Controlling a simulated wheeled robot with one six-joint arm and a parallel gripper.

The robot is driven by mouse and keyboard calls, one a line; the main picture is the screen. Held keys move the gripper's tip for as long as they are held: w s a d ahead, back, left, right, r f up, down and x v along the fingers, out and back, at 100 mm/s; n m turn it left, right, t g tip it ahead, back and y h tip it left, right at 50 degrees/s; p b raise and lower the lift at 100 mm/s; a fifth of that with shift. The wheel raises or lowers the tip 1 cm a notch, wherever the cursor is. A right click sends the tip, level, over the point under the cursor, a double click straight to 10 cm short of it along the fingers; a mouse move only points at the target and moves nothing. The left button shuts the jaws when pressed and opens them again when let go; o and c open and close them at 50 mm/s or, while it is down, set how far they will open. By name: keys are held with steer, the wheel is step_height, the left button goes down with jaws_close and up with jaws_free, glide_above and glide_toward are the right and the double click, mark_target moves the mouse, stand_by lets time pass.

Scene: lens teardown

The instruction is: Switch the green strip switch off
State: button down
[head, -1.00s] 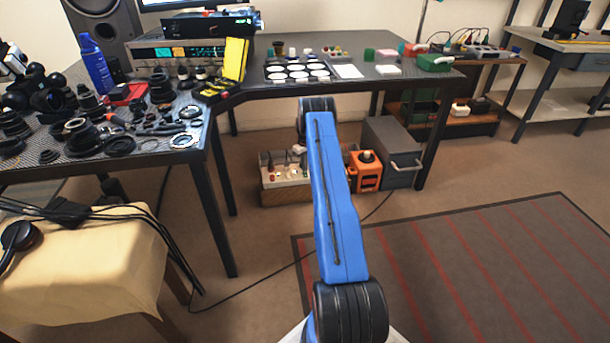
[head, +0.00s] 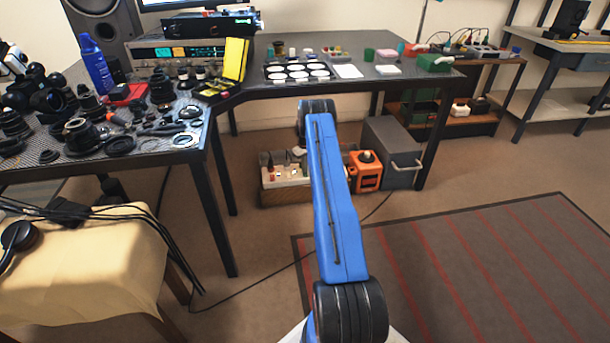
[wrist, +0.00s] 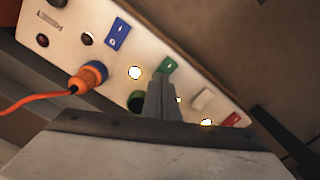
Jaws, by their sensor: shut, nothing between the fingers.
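The green strip switch (wrist: 167,66) is on a pale switch panel (wrist: 62,32) in the wrist view, which also shows in the head view (head: 287,183) under the table. The switch's lower part is partly hidden by my gripper. My gripper (wrist: 160,84) is shut and empty, its tips right at the near edge of the green switch. I cannot tell whether they touch it. A lit round lamp (wrist: 134,73) is just left of the green switch. In the head view the gripper is hidden behind my blue arm.
On the same panel are a blue switch (wrist: 118,33), a white switch (wrist: 202,100), a red switch (wrist: 231,120) and an orange plug (wrist: 88,77) with a cord. An orange box (head: 364,183) and grey cabinet (head: 392,152) stand right of the panel.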

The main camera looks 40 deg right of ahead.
steer(key=shift+f, duration=0.2)
steer(key=shift+r, duration=0.1)
step_height(320, 180, up, 7)
stand_by(1.1)
steer(key=shift+s, duration=0.1)
stand_by(0.4)
